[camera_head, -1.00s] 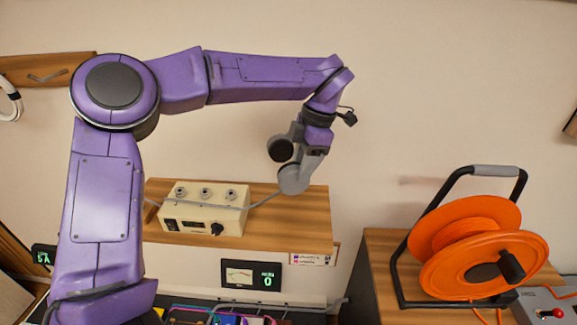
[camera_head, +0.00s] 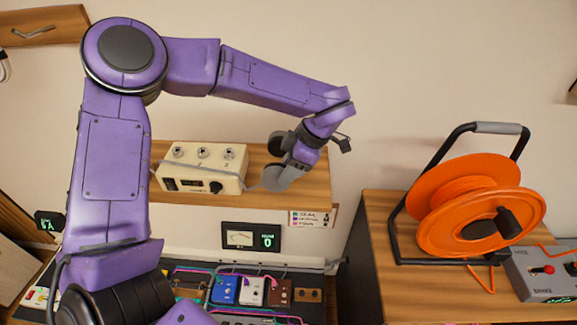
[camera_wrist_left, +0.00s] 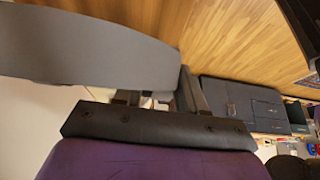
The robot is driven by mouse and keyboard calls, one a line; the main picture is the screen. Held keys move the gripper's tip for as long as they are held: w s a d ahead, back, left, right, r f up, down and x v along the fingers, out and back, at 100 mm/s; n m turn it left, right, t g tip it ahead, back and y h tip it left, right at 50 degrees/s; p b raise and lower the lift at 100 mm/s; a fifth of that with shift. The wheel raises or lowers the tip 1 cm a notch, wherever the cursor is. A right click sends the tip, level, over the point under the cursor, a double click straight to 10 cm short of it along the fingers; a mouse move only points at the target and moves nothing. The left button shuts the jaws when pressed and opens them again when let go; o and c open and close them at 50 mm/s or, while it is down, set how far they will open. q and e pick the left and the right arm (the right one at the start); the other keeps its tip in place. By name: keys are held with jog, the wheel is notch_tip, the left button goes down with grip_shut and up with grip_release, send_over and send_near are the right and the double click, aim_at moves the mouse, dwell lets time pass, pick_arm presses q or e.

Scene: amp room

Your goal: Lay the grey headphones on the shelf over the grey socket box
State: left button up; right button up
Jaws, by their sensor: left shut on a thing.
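The grey headphones (camera_head: 277,178) are in my left gripper (camera_head: 293,163), at the right end of the wooden shelf (camera_head: 220,197). A dark round pad shows above a grey cup in the head view; much of the rest is behind the gripper. I cannot tell whether they touch the shelf. In the left wrist view a large grey curved part of the headphones (camera_wrist_left: 85,50) sits at the jaws, with wood grain beyond it. I cannot make out a grey socket box under the shelf. My right gripper is not in view.
A cream box (camera_head: 203,168) with knobs stands on the shelf, left of the gripper. At right an orange cable reel (camera_head: 470,205) and a grey box with a red knob (camera_head: 540,272) stand on a cabinet.

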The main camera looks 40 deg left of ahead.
pick_arm(q)
jog(key=shift+f, duration=0.85)
jog(key=o, duration=1.3)
jog(key=shift+w+d+r, duration=0.1)
jog(key=shift+w+r, duration=0.1)
jog(key=shift+r, duration=0.2)
jog(key=b+v, duration=0.1)
jog(key=v, duration=0.8)
jog(key=shift+d+f+b, duration=0.1)
jog(key=shift+b, duration=0.25)
jog(key=shift+d+r, duration=0.15)
jog(key=shift+r, duration=0.3)
